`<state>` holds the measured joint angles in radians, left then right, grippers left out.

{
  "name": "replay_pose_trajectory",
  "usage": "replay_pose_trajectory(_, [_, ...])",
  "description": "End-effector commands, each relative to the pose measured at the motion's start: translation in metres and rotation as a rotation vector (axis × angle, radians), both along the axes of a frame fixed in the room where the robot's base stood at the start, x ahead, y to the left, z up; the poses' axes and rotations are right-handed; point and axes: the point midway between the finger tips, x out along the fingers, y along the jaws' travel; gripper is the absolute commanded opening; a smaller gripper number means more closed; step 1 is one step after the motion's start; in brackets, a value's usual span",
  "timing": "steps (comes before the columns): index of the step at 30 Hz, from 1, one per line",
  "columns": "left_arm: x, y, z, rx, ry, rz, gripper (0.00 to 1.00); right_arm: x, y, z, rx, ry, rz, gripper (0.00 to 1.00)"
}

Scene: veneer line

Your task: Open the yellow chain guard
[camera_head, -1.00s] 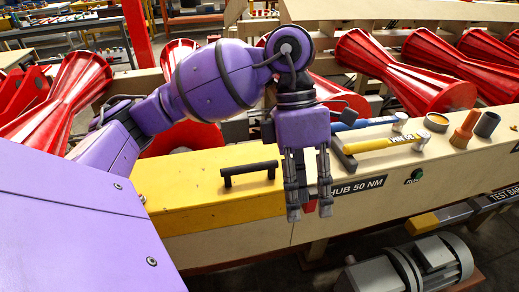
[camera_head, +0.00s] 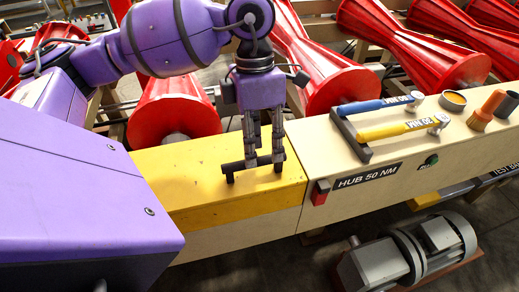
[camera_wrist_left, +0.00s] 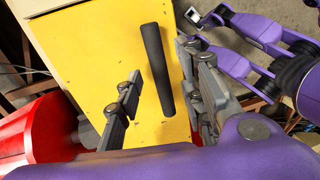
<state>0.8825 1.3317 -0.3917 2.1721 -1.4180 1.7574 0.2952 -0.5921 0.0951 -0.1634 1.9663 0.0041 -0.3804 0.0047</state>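The yellow chain guard (camera_head: 190,160) is a flat yellow cover at the left end of the pale beam, and it lies closed. Its black bar handle (camera_head: 236,171) stands near its right end. My left gripper (camera_head: 264,163) points down over the guard at the handle's right part. In the left wrist view the handle (camera_wrist_left: 156,70) lies between the parted fingers (camera_wrist_left: 160,100), with gaps on both sides and the right finger nearer. The yellow top (camera_wrist_left: 95,50) fills the middle there. A purple arm part of mine shows at the upper right; its gripper state is unclear.
A red block (camera_head: 320,192) sits on the beam's front beside the guard. Yellow (camera_head: 400,129) and blue (camera_head: 375,105) wrenches lie on the beam to the right, near cups. Red rollers (camera_head: 172,112) stand behind. A grey motor (camera_head: 415,250) lies below in front.

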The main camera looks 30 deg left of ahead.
Motion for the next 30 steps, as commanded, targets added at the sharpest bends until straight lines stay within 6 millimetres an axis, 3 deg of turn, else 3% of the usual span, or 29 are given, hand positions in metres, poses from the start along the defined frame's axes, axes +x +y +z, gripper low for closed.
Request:
replay_pose_trajectory(6, [-0.003,-0.003,-0.020,-0.001,0.001,-0.001,0.36,0.002,0.009,0.002,0.013,-0.005,0.006,0.00])
replay_pose_trajectory(14, [-0.003,-0.004,-0.022,-0.001,-0.001,-0.001,0.36,0.003,0.014,0.002,0.023,-0.005,-0.002,0.00])
replay_pose_trajectory(23, [-0.003,-0.003,-0.022,0.000,0.000,-0.001,0.00,0.004,0.011,0.003,0.021,-0.008,-0.007,0.00])
replay_pose_trajectory(30, [-0.003,-0.003,-0.022,0.000,0.000,-0.001,0.00,0.004,0.008,0.002,0.013,-0.007,-0.003,0.00])
